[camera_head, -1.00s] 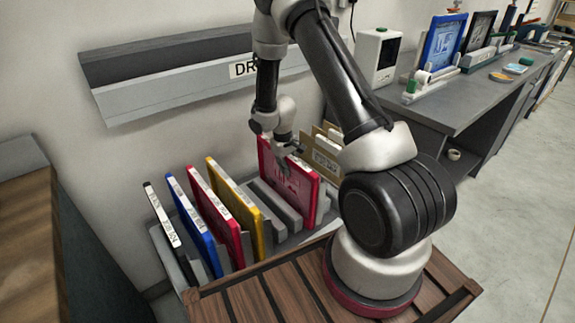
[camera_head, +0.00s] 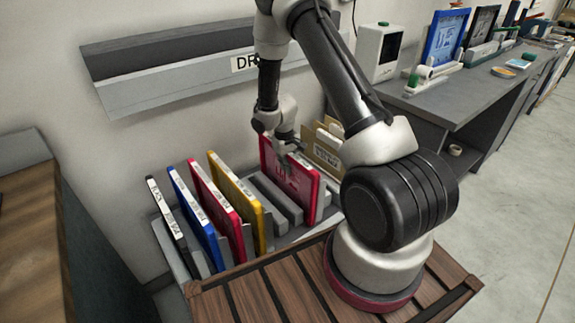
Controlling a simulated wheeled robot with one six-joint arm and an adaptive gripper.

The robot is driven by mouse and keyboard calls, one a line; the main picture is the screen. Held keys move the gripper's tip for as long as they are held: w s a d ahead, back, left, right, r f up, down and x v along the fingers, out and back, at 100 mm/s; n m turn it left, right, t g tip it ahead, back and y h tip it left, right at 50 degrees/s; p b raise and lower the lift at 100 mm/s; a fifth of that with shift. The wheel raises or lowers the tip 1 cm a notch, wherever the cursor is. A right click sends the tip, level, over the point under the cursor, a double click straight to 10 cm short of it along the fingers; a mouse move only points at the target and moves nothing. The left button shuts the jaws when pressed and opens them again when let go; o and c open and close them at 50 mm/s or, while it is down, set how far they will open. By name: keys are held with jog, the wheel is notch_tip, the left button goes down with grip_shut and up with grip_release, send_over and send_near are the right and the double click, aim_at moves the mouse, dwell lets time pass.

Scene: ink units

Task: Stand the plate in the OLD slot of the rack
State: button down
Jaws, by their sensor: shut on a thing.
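A red plate (camera_head: 291,187) with pale line marks on its face stands upright in the right part of the grey rack (camera_head: 283,236). My gripper (camera_head: 285,160) is at its top edge, shut on it. Part of the fingers and the plate's lower edge are hard to make out. Several other plates stand in the left part of the rack: a black one (camera_head: 172,222), a blue one (camera_head: 198,217), another red one (camera_head: 216,203) and a yellow one (camera_head: 240,200). Tan boards (camera_head: 324,152) stand to the right of the held plate. I cannot read an OLD label.
Grey dividers with empty slots (camera_head: 272,201) lie between the yellow plate and the held plate. A slatted wooden top (camera_head: 247,300) is in front of the rack. A grey bench (camera_head: 455,100) with framed screens stands at the right. A sign rail (camera_head: 180,75) hangs on the wall.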

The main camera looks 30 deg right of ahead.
jog(key=c, duration=1.5)
grip_release()
jog(key=shift+f, duration=0.1)
jog(key=r, duration=0.8)
jog(key=a+r, duration=0.1)
jog(key=r, duration=0.3)
jog(key=shift+s+a, duration=0.1)
jog(key=shift+r, duration=0.1)
jog(key=shift+r, duration=2.45)
